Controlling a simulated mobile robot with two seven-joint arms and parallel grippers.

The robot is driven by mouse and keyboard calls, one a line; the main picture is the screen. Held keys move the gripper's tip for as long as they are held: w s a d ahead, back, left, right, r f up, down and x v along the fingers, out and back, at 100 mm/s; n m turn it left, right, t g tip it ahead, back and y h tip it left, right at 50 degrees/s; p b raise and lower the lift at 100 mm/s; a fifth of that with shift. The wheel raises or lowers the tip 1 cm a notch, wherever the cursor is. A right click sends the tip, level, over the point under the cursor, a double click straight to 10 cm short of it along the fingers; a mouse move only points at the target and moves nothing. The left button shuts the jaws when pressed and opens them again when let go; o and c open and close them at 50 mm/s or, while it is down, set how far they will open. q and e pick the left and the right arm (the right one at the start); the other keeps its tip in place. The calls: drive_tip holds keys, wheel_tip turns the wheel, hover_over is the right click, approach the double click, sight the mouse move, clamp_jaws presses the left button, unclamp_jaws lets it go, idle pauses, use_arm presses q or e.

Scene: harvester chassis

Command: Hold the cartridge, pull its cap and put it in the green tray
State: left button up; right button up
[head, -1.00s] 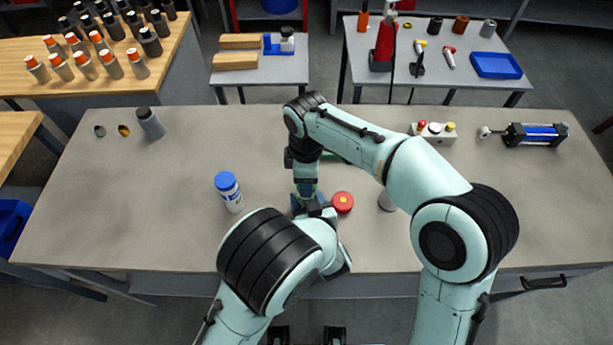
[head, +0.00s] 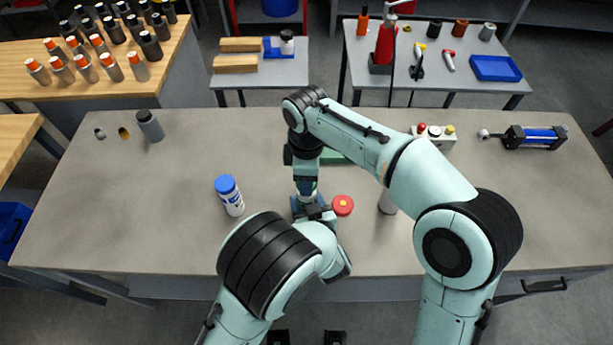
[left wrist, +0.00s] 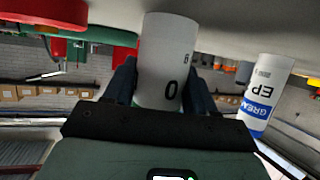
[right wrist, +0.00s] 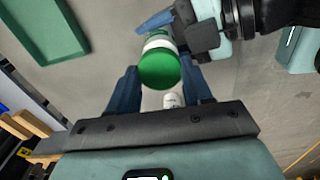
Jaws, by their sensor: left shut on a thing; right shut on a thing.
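The white cartridge (left wrist: 165,62) stands between the fingers of my left gripper (left wrist: 160,88), which is shut on it. In the head view, my left gripper (head: 308,210) is low over the bench. My right gripper (head: 306,180) is above it, pointing down, and is shut on the green cap (right wrist: 160,70). The cap is between the right fingers (right wrist: 160,85), with a white band and more green behind it. Whether it is free of the cartridge I cannot tell. The green tray (head: 335,157) lies behind, partly hidden by my right arm; its rim shows in the right wrist view (right wrist: 72,25).
A blue-capped white grease bottle (head: 230,196) stands to the left. A red object with a yellow centre (head: 342,205) is close to the right of my grippers. The bench's left half is mostly clear.

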drive_tip(key=shift+r, duration=2.05)
use_arm(q)
drive_tip(key=o, duration=1.6)
